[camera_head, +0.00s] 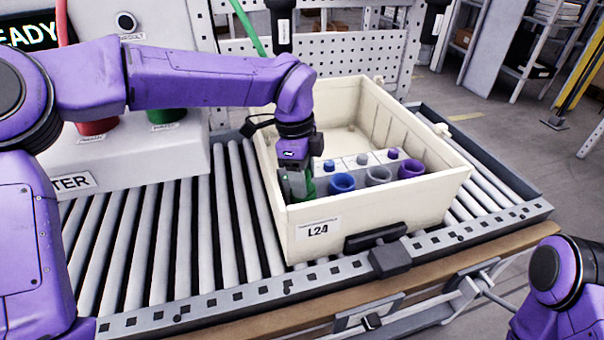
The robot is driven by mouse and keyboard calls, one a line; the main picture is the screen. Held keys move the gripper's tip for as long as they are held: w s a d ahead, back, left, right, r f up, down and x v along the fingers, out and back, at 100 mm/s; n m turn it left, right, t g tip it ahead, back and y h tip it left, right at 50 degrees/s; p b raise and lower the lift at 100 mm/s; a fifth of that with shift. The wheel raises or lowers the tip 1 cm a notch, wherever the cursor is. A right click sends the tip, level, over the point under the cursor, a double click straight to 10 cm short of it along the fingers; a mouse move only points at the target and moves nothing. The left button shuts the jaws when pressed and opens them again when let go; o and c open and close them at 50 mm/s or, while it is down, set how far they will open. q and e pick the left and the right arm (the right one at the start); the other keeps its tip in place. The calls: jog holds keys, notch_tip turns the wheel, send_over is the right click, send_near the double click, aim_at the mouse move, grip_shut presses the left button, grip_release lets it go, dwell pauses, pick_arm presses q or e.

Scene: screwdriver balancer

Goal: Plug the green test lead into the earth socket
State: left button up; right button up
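A green test lead's cable (247,25) hangs down at the top and passes behind my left arm. My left gripper (297,188) points down inside the front left corner of a cream crate (318,255) labelled L24. A green piece (308,187) shows right at its fingers; I cannot tell whether this is the lead's plug, a socket or both. The fingers' opening is hidden. To the right of it, a white block (350,161) bears a blue socket (341,183), a grey one (378,176) and a purple one (411,168). My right gripper is not in view.
The crate stands on a roller conveyor (180,235) with a metal front rail. A tester box (130,160) at the left has a red cup (97,127) and a green cup (166,116). A perforated panel (345,55) stands behind. The rollers left of the crate are clear.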

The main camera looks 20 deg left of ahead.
pick_arm(q)
jog(key=shift+o, duration=0.4)
jog(key=r, duration=0.3)
jog(key=a+r, duration=0.1)
jog(key=r, duration=0.6)
jog(key=shift+a+r, duration=0.15)
jog(key=shift+r, duration=0.15)
